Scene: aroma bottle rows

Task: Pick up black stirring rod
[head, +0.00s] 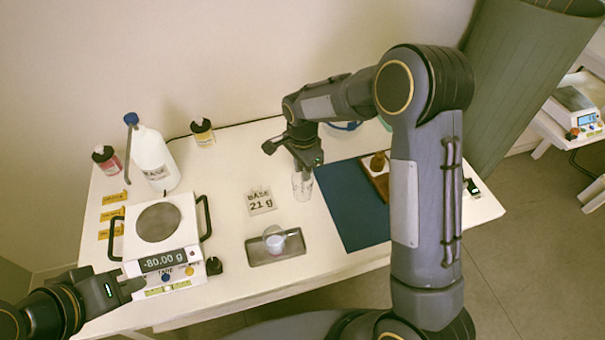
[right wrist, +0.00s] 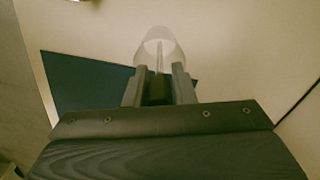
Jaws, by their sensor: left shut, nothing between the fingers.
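A clear glass vessel (head: 302,186) stands on the white table, left of the blue mat. A thin rod (right wrist: 160,58) shows upright against the clear vessel (right wrist: 167,43) in the right wrist view; its colour is hard to tell. My right gripper (head: 294,157) is above the vessel, pointing down, and partly hides its top. In the right wrist view its two fingers (right wrist: 159,82) are apart, one on each side of the rod's line, with a dark part between them lower down. My left gripper (head: 133,287) is shut and empty at the scale's front left corner.
A scale (head: 187,238) reading -80.00 stands at the left, with a white bottle (head: 153,160) behind it. A metal tray (head: 290,249) holds a small cup (head: 274,242). A "BASE 21 g" sign (head: 260,201) stands behind the tray. The blue mat (head: 343,207) lies right, carrying a wooden tray (head: 373,180).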

